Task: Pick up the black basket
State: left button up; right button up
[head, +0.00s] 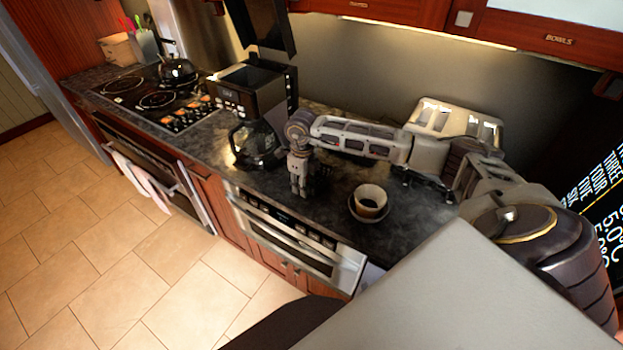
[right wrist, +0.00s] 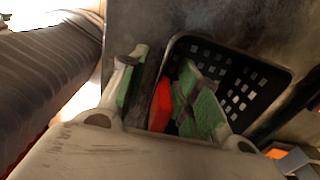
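The black basket (right wrist: 262,80) has square holes and sits on the dark counter in the right wrist view. A red object (right wrist: 160,105) shows at its near side. My right gripper (right wrist: 164,76), with green pads, is at the basket's near edge. Its fingers are apart, one outside the near wall and one over the inside; I see no firm contact. In the head view my right gripper (head: 298,188) points down at the counter, and the basket (head: 321,180) is a dark shape mostly hidden beside it. My left gripper is not in view.
A coffee maker (head: 255,105) with a glass pot stands left of my right gripper. A cup (head: 370,201) on a saucer stands to the right. A toaster (head: 455,122) is behind my arm. The counter's front edge, above the built-in oven drawer (head: 290,235), is close.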

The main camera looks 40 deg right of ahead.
dwell(0.4)
grip_shut()
jog(key=shift+r, duration=0.1)
jog(key=shift+r+b, duration=1)
jog(key=shift+r, duration=3.85)
